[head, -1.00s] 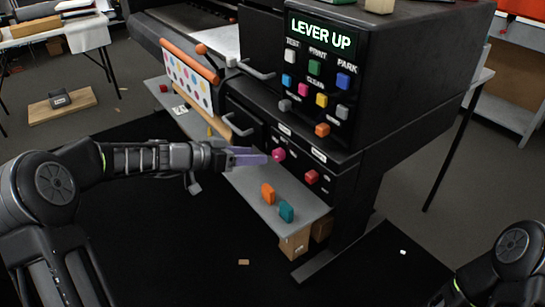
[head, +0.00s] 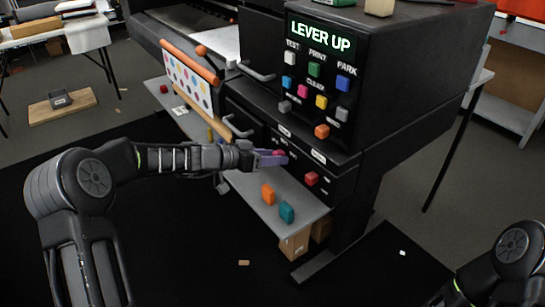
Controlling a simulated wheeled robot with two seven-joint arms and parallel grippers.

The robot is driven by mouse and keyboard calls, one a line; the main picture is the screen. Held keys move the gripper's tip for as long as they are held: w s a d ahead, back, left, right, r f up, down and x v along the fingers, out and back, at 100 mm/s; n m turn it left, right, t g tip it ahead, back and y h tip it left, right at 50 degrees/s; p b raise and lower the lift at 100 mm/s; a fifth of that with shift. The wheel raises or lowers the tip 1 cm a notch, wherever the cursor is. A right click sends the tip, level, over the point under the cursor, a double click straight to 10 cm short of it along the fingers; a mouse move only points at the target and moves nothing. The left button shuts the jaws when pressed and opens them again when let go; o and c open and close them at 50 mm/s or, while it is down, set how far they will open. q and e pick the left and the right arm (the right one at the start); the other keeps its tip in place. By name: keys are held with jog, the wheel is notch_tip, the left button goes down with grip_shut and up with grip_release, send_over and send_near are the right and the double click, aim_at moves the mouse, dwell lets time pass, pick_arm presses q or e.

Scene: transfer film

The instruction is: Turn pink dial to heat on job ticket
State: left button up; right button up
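The pink dial (head: 280,153) is on the front panel of the black machine, left of a red dial (head: 311,178). My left gripper (head: 274,158) reaches it from the left. Its purple fingers overlap the pink dial, which shows only in part between and behind them. I cannot tell whether they are shut on it or still apart around it. A small white card (head: 180,110) lies on the grey shelf; whether it is the job ticket is unclear, and its writing is too small to read. My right gripper is out of view.
The machine's display (head: 320,36) reads "LEVER UP" above several coloured buttons. An orange block (head: 268,195) and a teal block (head: 286,211) stand on the grey shelf (head: 250,190) below the dials. The dark floor mat in front is mostly clear.

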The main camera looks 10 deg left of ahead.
pick_arm(q)
grip_shut()
jog(key=shift+f, duration=0.1)
dwell(0.5)
jog(key=shift+w+a+f+n+t+h+b, duration=0.15)
jog(key=shift+n+t+h+b, duration=0.6)
jog(key=shift+n, duration=2.8)
jog(key=shift+s+d+f+n+t+h+b, duration=0.15)
jog(key=shift+n+h+b, duration=0.65)
jog(key=shift+n+h, duration=1.95)
jog(key=shift+w+a+f+n+t+h+b, duration=0.15)
jog(key=shift+f+n+t+h+b, duration=0.45)
jog(key=shift+n, duration=3.8)
jog(key=shift+r+g, duration=0.3)
jog(key=shift+r, duration=0.05)
